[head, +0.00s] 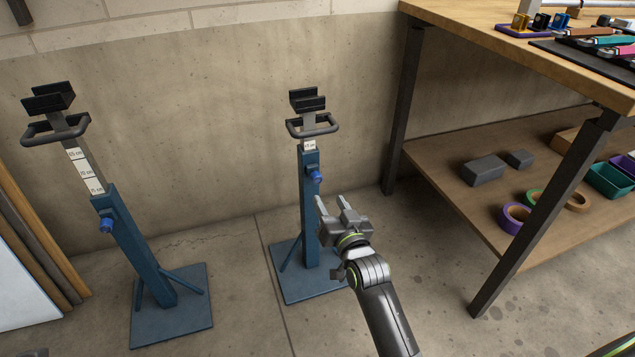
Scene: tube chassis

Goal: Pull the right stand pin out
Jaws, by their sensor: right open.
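The right stand (310,200) is a blue post on a square blue base, with a black cradle and a looped handle on top. Its blue pin (315,176) sticks out of the right side of the post near the top of the blue sleeve. My right gripper (331,203) is open and empty, with its fingers pointing up, below and slightly right of the pin in the picture. It does not appear to touch the pin. The left stand (134,240) has its own blue pin (107,225) and a longer exposed scale. My left gripper is not in view.
A wooden workbench (460,14) with dark legs and a lower shelf (455,160) stands at the right, holding grey blocks, tape rolls and bins. A concrete wall (230,120) is behind the stands. Boards (30,230) lean at the left. The floor between the stands is clear.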

